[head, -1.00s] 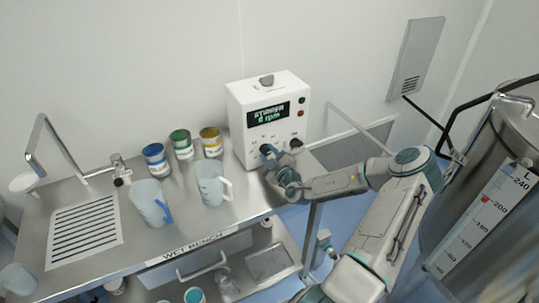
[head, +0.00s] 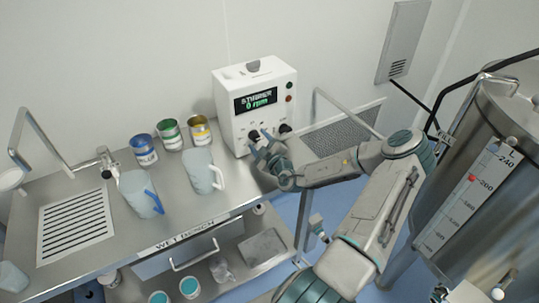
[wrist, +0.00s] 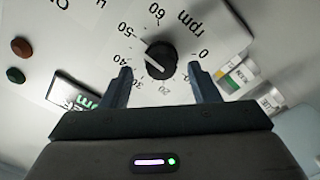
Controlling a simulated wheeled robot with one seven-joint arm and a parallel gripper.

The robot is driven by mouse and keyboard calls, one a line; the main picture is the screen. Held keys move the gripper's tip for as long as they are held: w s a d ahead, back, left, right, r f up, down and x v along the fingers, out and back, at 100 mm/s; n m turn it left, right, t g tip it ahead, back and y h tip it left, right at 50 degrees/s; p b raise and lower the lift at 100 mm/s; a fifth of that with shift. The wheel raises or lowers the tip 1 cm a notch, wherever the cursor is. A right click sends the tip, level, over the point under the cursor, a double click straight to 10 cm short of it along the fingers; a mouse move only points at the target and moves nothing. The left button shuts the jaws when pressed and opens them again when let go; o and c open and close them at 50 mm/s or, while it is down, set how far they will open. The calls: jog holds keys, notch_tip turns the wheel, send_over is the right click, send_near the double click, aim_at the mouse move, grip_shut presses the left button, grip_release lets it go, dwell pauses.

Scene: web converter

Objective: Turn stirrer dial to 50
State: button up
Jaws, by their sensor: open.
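The white stirrer box (head: 229,122) stands at the back right of the bench. Its display (head: 256,100) reads STIRRER, 0 rpm. The black stirrer dial (wrist: 160,60) shows in the wrist view, on a scale with numbers from 0 to 60 and the word rpm. Its white mark points left, about between 40 and 50. My gripper (wrist: 160,72) is open, with one finger on each side of the dial and a visible gap at each. In the head view my gripper (head: 262,145) is at the front of the box and partly covers the dial.
A second black knob (head: 285,128) sits right of the dial. Paint cans (head: 169,133) and two jugs (head: 201,172) stand left of the box on the bench (head: 100,258). A large steel tank (head: 450,135) stands at the far right.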

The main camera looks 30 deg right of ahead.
jog(key=s+b, duration=0.2)
jog(key=s, duration=1)
jog(key=shift+s, duration=0.15)
jog(key=shift+d+r, duration=0.1)
jog(key=s+a+r+n+g+y+b, duration=0.1)
jog(key=s+a+r+n+g+y, duration=0.25)
jog(key=a+n, duration=0.6)
jog(key=s+a+n+g+y, duration=0.2)
jog(key=a+n+g+y, duration=0.3)
jog(key=n, duration=0.8)
jog(key=s+a+r+n+g+y+b, duration=0.1)
jog(key=s+a+n+g+y, duration=0.3)
jog(key=a+n, duration=0.65)
jog(key=s+d+r+n+g+h+b, duration=0.1)
jog(key=s+r+n+g+h, duration=0.2)
jog(key=n, duration=0.5)
jog(key=s+d+r+n+g+h, duration=0.15)
jog(key=s+n+h, duration=0.25)
jog(key=n, duration=0.5)
jog(key=s+d+r+n+t+h, duration=0.3)
jog(key=r+n+h, duration=0.3)
jog(key=n, duration=0.6)
jog(key=shift+s+d+r+n+b, duration=0.3)
jog(key=shift+s+d+r+b, duration=0.15)
jog(key=shift+s+d+r, duration=0.2)
